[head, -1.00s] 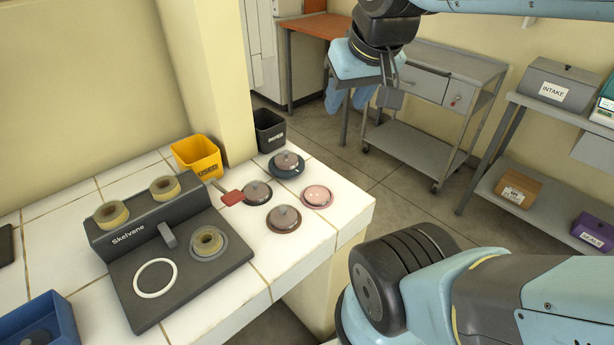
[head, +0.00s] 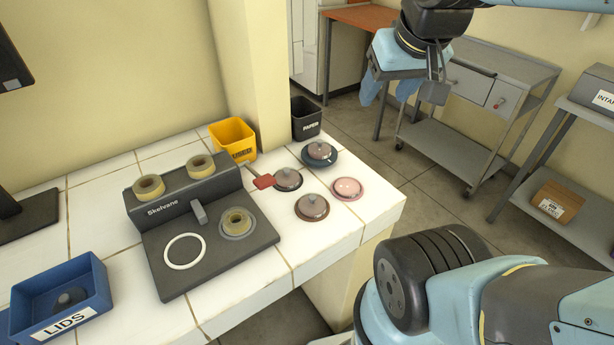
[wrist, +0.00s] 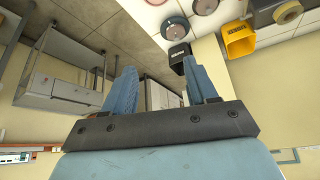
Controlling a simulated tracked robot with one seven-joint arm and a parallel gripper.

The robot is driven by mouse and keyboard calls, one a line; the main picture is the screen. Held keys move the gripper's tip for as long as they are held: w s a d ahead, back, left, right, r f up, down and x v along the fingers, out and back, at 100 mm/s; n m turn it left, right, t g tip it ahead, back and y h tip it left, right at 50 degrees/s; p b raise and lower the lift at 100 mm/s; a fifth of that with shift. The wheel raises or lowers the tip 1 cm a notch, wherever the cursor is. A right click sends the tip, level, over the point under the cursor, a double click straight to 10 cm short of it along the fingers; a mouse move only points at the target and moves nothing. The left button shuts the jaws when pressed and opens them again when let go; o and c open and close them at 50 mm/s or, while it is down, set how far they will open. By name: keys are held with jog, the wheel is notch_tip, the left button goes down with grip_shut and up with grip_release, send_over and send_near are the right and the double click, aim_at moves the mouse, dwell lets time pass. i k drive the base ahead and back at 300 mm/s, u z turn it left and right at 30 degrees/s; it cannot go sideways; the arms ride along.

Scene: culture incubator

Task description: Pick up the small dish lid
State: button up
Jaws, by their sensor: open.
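Several round lidded dishes stand on the right end of the white tiled counter: a dark blue one (head: 319,153), a black one (head: 287,180), a brown one (head: 312,207) and a pink one (head: 347,189). Most have a domed grey lid with a knob. A small dark knobbed piece (head: 66,301) lies in the blue LIDS bin (head: 60,325). I cannot tell which is the small dish lid. My gripper (head: 388,98) is open and empty, in the air beyond and right of the counter. Its blue fingers (wrist: 159,66) also show in the wrist view, apart from the dishes.
A dark Skelvane device (head: 200,262) with several tan rings sits mid-counter, a red paddle (head: 264,181) beside it. A yellow bin (head: 233,139) and a black PAPER bin (head: 306,120) stand behind. Beyond the floor are a grey cart (head: 440,150) and a shelf.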

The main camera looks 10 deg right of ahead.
aim_at(71, 297)
jog(key=u, duration=0.1)
jog(key=k, duration=0.5)
jog(key=u, duration=0.7)
jog(key=i, duration=0.15)
jog(key=u, duration=2.6)
jog(key=k, duration=1.25)
jog(key=z, duration=0.4)
jog(key=i, duration=0.85)
jog(key=z, duration=0.65)
